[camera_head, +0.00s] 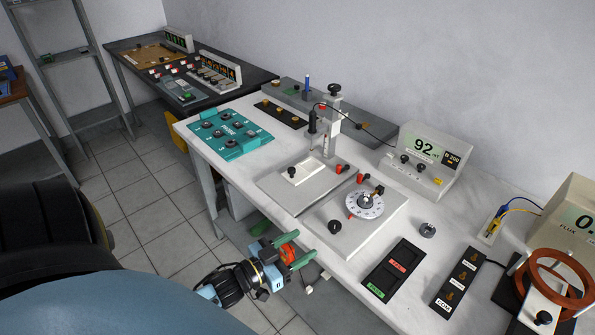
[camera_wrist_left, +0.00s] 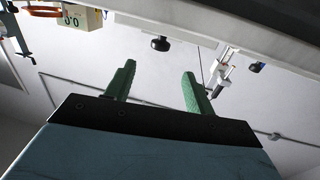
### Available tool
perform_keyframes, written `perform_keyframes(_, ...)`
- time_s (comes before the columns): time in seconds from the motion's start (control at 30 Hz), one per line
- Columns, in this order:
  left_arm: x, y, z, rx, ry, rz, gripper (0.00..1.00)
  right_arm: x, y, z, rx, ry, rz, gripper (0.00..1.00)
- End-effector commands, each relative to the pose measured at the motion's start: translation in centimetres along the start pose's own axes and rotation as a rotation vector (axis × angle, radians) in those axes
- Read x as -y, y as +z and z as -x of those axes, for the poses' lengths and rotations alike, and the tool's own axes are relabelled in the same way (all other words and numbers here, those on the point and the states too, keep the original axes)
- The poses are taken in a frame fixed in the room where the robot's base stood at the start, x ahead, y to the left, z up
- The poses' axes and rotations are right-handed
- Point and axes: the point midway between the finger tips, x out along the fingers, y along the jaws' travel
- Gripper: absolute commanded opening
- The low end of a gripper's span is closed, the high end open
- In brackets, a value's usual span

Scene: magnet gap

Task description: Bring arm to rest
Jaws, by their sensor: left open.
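My left gripper (camera_head: 296,249) is low beside the front edge of the white table (camera_head: 335,276), over the tiled floor. Its two green fingers are apart, with nothing between them. In the left wrist view, my left gripper (camera_wrist_left: 159,70) also shows its two fingers spread and empty, with the underside of the table edge above them. My right gripper is in neither view.
On the white table stand a dial unit (camera_head: 364,204), a teal tray (camera_head: 230,134), a meter reading 92 (camera_head: 420,160), a black two-part tray (camera_head: 394,269) and a copper coil (camera_head: 560,275). A dark table (camera_head: 130,48) stands behind. Tiled floor (camera_head: 165,225) is clear at left.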

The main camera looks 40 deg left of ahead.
Motion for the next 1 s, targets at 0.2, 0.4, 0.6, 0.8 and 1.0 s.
perform_keyframes(0.2, 0.0, 0.0, 0.0, 0.0, 0.0, 0.0, 0.54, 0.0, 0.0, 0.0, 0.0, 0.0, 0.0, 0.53)
perform_keyframes(0.4, 0.0, 0.0, 0.0, 0.0, 0.0, 0.001, 0.54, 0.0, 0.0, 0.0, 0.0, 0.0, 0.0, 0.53)
perform_keyframes(0.6, 0.1, 4.5, 0.9, 0.114, -0.051, 0.013, 0.54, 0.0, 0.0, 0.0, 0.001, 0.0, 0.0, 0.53)
perform_keyframes(0.8, -1.4, 17.5, 6.0, 0.484, -0.149, 0.028, 0.54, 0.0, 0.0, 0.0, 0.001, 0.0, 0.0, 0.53)
perform_keyframes(1.0, -6.0, 28.9, 15.2, 0.912, -0.157, 0.023, 0.54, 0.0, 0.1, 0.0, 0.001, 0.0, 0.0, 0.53)
